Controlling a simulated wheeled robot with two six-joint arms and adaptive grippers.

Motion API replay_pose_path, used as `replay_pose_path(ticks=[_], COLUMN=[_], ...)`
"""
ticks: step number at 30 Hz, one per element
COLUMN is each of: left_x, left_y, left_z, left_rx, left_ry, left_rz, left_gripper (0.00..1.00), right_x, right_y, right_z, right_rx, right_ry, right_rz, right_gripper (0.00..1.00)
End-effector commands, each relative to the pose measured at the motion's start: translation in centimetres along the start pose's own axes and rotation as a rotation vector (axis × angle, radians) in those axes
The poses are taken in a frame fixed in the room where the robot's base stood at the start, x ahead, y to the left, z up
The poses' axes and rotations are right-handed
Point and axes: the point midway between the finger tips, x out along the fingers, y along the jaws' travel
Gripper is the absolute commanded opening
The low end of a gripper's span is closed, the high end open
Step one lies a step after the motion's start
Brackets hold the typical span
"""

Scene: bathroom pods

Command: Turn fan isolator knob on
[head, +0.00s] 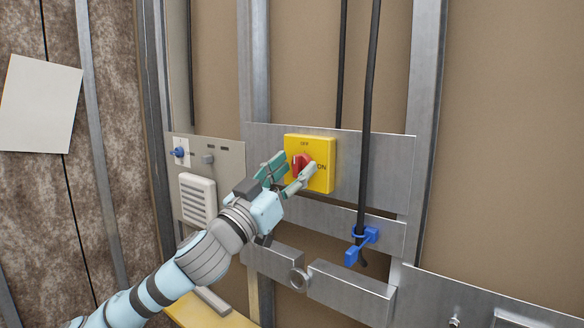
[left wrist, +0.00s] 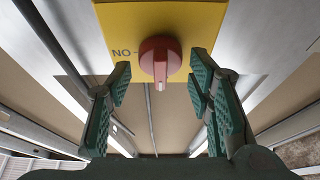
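In the wrist view gaps show between knob and fingers. My right gripper is not in view.
A grey panel (head: 228,160) with a blue knob (head: 180,152) and a white vented cover (head: 198,199) stands left. A black cable (head: 370,95) hangs right of the box, near a blue clip (head: 361,245). Metal studs (head: 425,120) frame the wall.

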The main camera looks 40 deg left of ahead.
Motion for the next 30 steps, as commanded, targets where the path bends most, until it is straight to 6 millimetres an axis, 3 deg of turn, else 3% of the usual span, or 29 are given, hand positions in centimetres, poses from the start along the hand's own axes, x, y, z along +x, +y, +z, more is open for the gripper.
replay_pose_path(ticks=[1, 6, 7, 20, 30], left_x=[0.0, 0.0, 0.0, -0.1, 0.0], left_y=[0.0, 0.0, 0.0, -0.1, -0.3], left_z=[0.0, 0.0, 0.0, 0.1, 0.1], left_rx=[0.000, 0.000, 0.000, 0.087, 0.335], left_ry=[0.000, 0.000, 0.000, -0.001, -0.002], left_rz=[0.000, 0.000, 0.000, 0.034, 0.135], left_gripper=[0.34, 0.07, 0.05, 0.05, 0.05], right_x=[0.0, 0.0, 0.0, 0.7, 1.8], right_y=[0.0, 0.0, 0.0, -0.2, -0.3], right_z=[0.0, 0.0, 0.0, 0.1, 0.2], right_rx=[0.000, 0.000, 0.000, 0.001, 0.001], right_ry=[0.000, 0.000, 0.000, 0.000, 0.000], right_rz=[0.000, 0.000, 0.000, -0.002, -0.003], right_gripper=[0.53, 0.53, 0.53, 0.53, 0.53])
